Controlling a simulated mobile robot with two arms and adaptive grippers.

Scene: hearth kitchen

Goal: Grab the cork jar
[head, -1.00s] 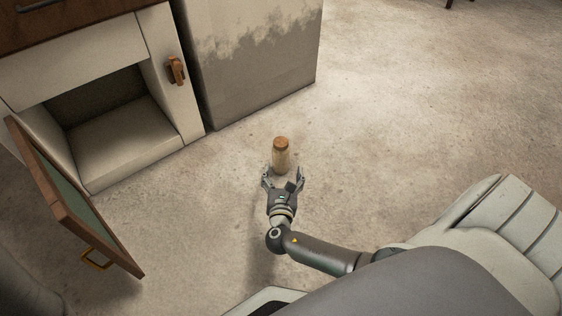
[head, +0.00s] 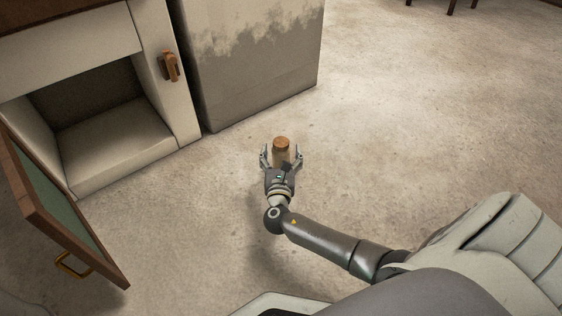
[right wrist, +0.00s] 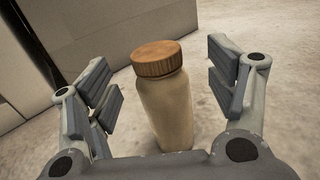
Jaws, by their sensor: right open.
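The cork jar (head: 281,152) is a tan bottle-like jar with a brown cork lid, upright on the floor in the head view. In the right wrist view the cork jar (right wrist: 164,100) stands between the two fingers, with a gap on each side. My right gripper (head: 281,157) is open around the jar, and its palm hides the jar's lower part in the head view. The right gripper's fingers (right wrist: 166,92) also show in the right wrist view, spread apart. My left gripper is not in view.
An open cabinet (head: 118,135) stands at the left, with its framed door (head: 62,215) swung out over the floor. A grey block-like unit (head: 255,70) stands behind the jar. The floor (head: 420,120) to the right is clear.

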